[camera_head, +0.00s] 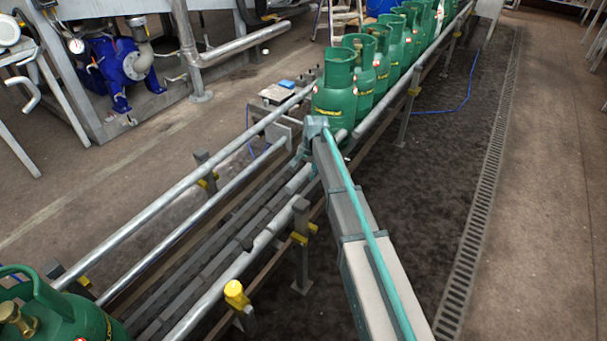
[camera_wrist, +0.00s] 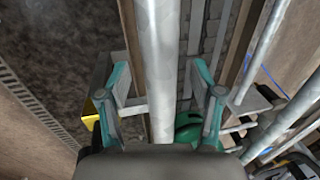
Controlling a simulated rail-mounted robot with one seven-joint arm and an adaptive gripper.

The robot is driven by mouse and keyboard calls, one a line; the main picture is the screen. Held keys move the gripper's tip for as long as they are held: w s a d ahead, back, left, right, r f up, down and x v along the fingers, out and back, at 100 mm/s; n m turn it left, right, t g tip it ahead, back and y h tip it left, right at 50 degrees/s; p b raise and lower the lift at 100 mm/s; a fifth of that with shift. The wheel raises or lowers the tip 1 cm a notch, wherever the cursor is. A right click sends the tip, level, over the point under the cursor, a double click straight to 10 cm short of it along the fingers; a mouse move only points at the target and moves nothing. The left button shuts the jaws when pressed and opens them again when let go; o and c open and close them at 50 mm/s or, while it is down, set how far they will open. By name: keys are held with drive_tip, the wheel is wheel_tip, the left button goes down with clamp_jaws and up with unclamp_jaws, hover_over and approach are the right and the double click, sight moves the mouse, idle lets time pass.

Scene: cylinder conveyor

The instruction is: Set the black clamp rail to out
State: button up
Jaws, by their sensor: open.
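My gripper (camera_head: 318,128) is over the conveyor beside the nearest green cylinder of the back row. In the wrist view my gripper (camera_wrist: 158,85) shows two teal fingers spread apart with nothing held between them. A silver guide rail (camera_wrist: 161,50) runs through the gap between the fingers; I cannot tell whether they are around it or above it. Dark bars (camera_head: 205,262) run along the conveyor bed in the head view. I cannot tell for certain which of them is the black clamp rail. My arm hides part of the conveyor's right side.
Several green gas cylinders (camera_head: 364,72) stand in a row toward the back. Another green cylinder (camera_head: 75,312) is at the lower left. Yellow-capped posts (camera_head: 236,292) stand along the conveyor. A blue pump (camera_head: 118,68) is at upper left. The floor to the right is clear.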

drive_tip(key=shift+w+a+f, duration=0.1)
drive_tip(key=shift+a+f, duration=0.1)
drive_tip(key=shift+f, duration=0.7)
clamp_jaws()
